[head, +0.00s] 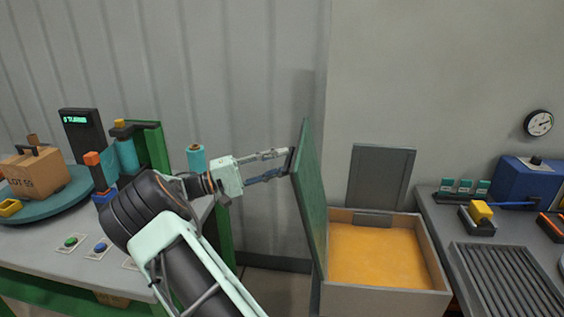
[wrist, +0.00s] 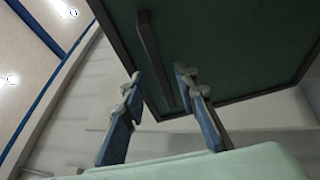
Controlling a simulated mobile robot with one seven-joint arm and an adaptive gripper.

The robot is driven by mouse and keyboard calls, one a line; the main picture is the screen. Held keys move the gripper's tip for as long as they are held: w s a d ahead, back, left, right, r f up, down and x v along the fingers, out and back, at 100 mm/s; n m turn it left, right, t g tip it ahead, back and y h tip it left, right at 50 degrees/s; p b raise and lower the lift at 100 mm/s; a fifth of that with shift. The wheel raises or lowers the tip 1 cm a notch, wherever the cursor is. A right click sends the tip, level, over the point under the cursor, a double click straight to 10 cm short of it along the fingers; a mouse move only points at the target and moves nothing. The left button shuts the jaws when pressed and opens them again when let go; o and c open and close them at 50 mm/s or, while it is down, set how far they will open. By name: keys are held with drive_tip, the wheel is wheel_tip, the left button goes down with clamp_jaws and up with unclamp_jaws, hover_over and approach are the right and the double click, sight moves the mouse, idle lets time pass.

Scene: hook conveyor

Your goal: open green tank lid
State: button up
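The green lid (head: 311,190) stands nearly upright at the left side of the tank (head: 385,288), swung clear of its opening. Orange-yellow contents (head: 375,255) show inside the tank. My gripper (head: 286,161) is at the lid's upper left face, by a dark handle. In the wrist view, the lid (wrist: 220,45) fills the top, with the dark bar handle (wrist: 154,55) running down it. The fingertips of my gripper (wrist: 158,82) are spread apart, one on each side of the handle's lower end. I see no firm contact with the handle. The lid's hinge is hidden.
A grey panel (head: 380,178) stands behind the tank against the wall. A left counter (head: 60,240) carries a round turntable (head: 50,205) with a box (head: 35,172), and buttons. A right counter (head: 440,225) has a ridged grey tray (head: 505,280) and a blue machine (head: 525,185).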

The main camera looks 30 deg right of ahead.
drive_tip(key=v, duration=1.1)
drive_tip(key=shift+a, duration=0.15)
